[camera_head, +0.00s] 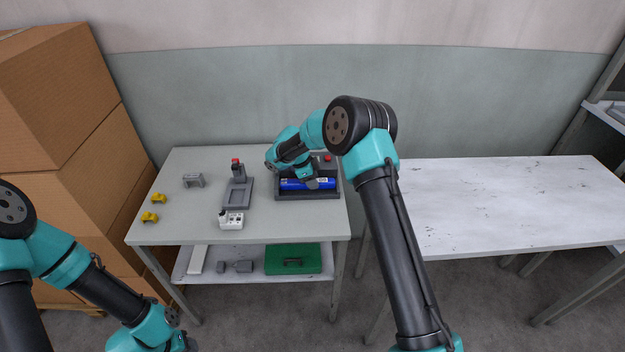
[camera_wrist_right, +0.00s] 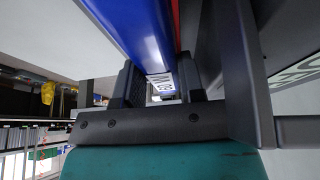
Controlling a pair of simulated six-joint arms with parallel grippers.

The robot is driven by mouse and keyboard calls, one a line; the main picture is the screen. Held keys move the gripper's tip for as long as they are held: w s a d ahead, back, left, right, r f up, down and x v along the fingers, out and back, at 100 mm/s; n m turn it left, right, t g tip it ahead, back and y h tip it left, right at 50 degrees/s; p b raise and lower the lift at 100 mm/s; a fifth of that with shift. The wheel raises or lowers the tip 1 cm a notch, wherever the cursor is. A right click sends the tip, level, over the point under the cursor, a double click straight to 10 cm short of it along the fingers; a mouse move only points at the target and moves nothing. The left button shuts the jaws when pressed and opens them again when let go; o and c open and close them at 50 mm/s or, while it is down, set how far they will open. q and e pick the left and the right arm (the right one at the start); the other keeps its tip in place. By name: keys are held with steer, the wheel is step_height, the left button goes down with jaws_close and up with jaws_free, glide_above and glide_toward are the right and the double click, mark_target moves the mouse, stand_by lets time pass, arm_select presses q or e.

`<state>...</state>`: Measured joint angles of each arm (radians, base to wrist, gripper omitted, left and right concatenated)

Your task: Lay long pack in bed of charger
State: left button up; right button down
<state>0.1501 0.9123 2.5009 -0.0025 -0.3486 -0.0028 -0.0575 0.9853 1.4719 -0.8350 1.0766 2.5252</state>
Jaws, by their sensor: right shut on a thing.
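A grey stand with a red top (camera_head: 238,192), a white block with sockets (camera_head: 231,221), a grey bracket (camera_head: 193,181) and yellow pieces (camera_head: 150,217) share the table. A green case (camera_head: 293,259) is on the shelf below. The white table (camera_head: 500,205) at right is bare.

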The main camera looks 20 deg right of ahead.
steer(key=shift+f, duration=0.7)
stand_by(0.6)
steer(key=c, duration=0.6)
jaws_free()
steer(key=shift+c, duration=0.2)
steer(key=v, duration=1.7)
steer(key=shift+r, duration=0.25)
